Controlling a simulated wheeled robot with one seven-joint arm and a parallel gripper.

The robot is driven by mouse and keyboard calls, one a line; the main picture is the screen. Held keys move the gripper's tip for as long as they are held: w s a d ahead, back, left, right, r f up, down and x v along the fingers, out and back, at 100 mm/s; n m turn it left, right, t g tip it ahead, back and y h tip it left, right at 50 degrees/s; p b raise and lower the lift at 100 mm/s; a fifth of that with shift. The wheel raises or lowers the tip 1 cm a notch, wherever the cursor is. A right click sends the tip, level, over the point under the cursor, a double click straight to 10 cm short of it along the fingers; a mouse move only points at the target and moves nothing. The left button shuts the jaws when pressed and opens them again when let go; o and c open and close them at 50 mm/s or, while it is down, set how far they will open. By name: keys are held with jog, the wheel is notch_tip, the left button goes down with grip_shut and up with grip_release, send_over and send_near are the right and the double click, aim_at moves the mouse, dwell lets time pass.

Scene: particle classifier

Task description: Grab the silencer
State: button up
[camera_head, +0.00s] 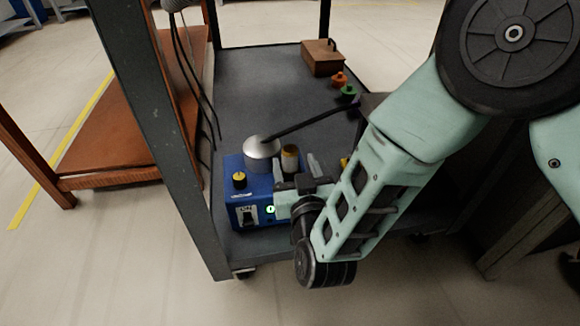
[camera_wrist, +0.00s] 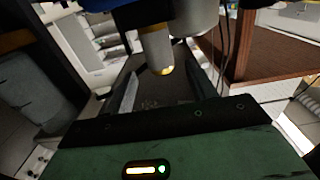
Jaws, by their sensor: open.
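A blue box (camera_head: 250,190) stands on the grey cart shelf, with a silver dome (camera_head: 262,150), a yellow knob (camera_head: 239,178) and a switch marked ON. A small upright cylinder with a brass-coloured part (camera_head: 290,157), which looks like the silencer, stands on the box, right of the dome. In the wrist view the pale cylinder with a golden end (camera_wrist: 157,48) shows ahead, between the lines of the two fingers. My gripper (camera_head: 303,176) is open, close to the cylinder at the box's right side. It also shows in the wrist view (camera_wrist: 162,85). No finger contact is visible.
A dark rod (camera_head: 310,120) slants from the dome across the shelf. A brown box (camera_head: 322,58), an orange knob (camera_head: 339,79) and a green knob (camera_head: 348,90) sit farther back. A dark cart post (camera_head: 160,130) stands left of the blue box.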

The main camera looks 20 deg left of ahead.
aim_at(292, 157)
jog(key=b+x, duration=0.3)
jog(key=x, duration=0.1)
jog(key=shift+a+f, duration=0.1)
jog(key=shift+f, duration=0.1)
jog(key=shift+w+a+r, duration=0.2)
jog(key=shift+w, duration=0.15)
jog(key=c, duration=1.1)
